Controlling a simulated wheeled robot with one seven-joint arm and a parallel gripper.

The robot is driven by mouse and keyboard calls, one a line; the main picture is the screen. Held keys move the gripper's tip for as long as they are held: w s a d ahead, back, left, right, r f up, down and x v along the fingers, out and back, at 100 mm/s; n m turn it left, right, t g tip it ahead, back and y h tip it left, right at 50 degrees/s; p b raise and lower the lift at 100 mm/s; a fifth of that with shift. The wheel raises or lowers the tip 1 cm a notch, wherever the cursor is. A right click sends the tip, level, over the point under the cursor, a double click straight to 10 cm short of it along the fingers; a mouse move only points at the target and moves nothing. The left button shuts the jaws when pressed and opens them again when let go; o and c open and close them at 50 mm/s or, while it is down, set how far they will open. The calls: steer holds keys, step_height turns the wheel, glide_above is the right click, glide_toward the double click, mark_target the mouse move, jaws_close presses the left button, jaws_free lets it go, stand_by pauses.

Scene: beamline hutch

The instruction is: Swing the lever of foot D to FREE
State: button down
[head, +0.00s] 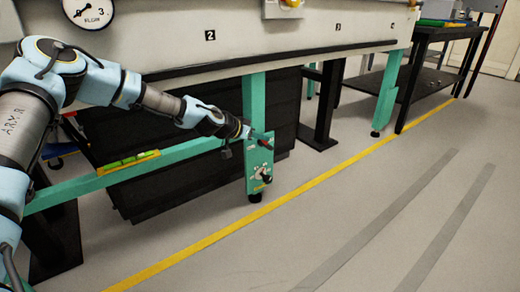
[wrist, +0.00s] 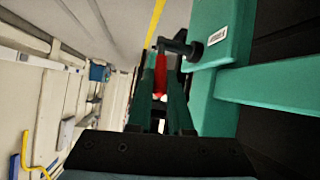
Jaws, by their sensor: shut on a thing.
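The lever shows in the wrist view as a red grip (wrist: 161,75) on a dark crank arm (wrist: 174,46) that runs to a round pivot on a green post. My gripper (wrist: 160,92) is shut on the red grip, with a finger on each side. In the head view my gripper (head: 251,134) is at the upper part of the green foot plate (head: 254,160), and a bit of red shows at its tip. The plate has a round pale dial or knob (head: 264,174) lower down. Its lettering is too small to read, so neither D nor FREE can be made out.
A green rail (head: 80,190) with a yellow-green level (head: 128,162) runs left of the foot. Dark cabinets (head: 180,150) stand behind. A yellow floor line (head: 310,187) passes in front, with open grey floor beyond. A black table (head: 430,75) stands at the right.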

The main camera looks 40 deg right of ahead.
steer(key=shift+w+a+f+h+b, duration=0.15)
steer(key=shift+a+f+h+b, duration=0.6)
steer(key=shift+b, duration=0.75)
steer(key=shift+d+r, duration=0.2)
steer(key=c, duration=0.8)
jaws_free()
steer(key=shift+d, duration=0.1)
step_height(320, 180, up, 10)
steer(key=p, duration=0.4)
